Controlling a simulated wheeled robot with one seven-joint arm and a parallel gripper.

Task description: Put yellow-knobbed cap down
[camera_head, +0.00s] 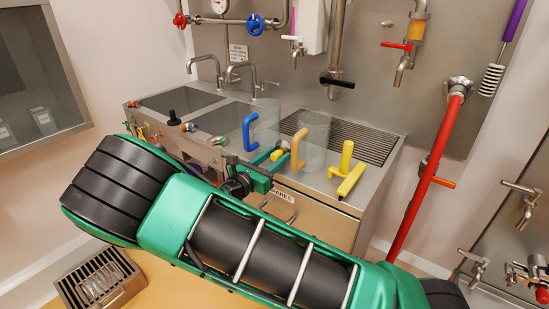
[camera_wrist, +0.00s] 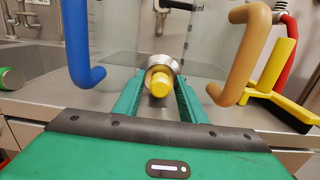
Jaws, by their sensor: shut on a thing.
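My gripper (camera_wrist: 160,92) is shut on the yellow-knobbed cap (camera_wrist: 162,73), a round metal cap with a yellow knob (camera_wrist: 160,86). In the wrist view the cap sits between my two green fingers, its knob pointing at the camera. In the head view my gripper (camera_head: 270,158) is over the front part of the counter, with the cap (camera_head: 281,147) at its tip. It lies between the blue-handled and the tan-handled clear jugs. Whether the cap touches the counter is not clear.
The clear jug with a blue handle (camera_head: 249,132) stands left of my gripper, and the clear jug with a tan handle (camera_head: 298,149) stands right. Sinks (camera_head: 180,101) lie left; a ribbed drainboard (camera_head: 352,137) lies behind.

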